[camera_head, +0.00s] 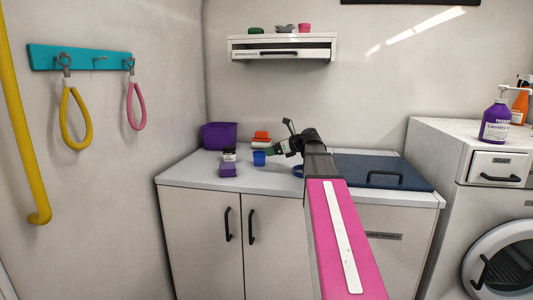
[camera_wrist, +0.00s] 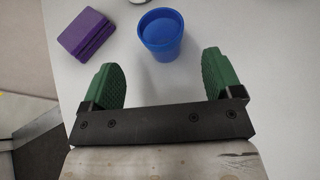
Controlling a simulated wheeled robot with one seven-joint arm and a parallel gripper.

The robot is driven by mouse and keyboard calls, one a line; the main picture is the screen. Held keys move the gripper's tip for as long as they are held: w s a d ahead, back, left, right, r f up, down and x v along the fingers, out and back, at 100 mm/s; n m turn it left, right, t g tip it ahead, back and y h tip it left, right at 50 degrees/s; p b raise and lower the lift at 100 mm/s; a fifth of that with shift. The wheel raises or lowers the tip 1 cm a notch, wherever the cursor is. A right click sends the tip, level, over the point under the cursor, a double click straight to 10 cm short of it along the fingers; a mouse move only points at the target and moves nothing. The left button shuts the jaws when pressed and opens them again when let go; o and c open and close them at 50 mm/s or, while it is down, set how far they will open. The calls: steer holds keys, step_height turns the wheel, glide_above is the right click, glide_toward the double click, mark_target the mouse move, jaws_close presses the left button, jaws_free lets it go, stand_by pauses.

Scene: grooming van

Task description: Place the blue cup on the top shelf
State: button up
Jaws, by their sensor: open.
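The blue cup (camera_head: 259,158) stands upright on the white counter, and it also shows in the wrist view (camera_wrist: 160,33), just beyond the fingertips. My gripper (camera_head: 272,150) is open, with green finger pads, and it also shows in the wrist view (camera_wrist: 164,80). Nothing is between its fingers, and the cup lies ahead of the gap between them. The top shelf (camera_head: 236,44) is a white wall unit with a drawer, above the counter. On its top are a green item, a dark item and a pink cup.
A purple block (camera_head: 228,170) sits left of the cup, near a small dark-lidded jar (camera_head: 229,155). Behind are a purple bin (camera_head: 219,135) and an orange-and-white stack (camera_head: 261,138). A dark blue lid or mat with a handle (camera_head: 400,170) covers the counter's right side.

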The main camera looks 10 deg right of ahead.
mark_target(259, 159)
steer(key=shift+v, duration=1.05)
steer(key=shift+o, duration=0.5)
steer(key=shift+w+a+f, duration=0.15)
steer(key=shift+a+f, duration=0.15)
steer(key=shift+x, duration=5.4)
steer(key=shift+d, duration=0.1)
steer(key=c, duration=1.1)
steer(key=shift+o, duration=0.2)
steer(key=shift+r, duration=0.1)
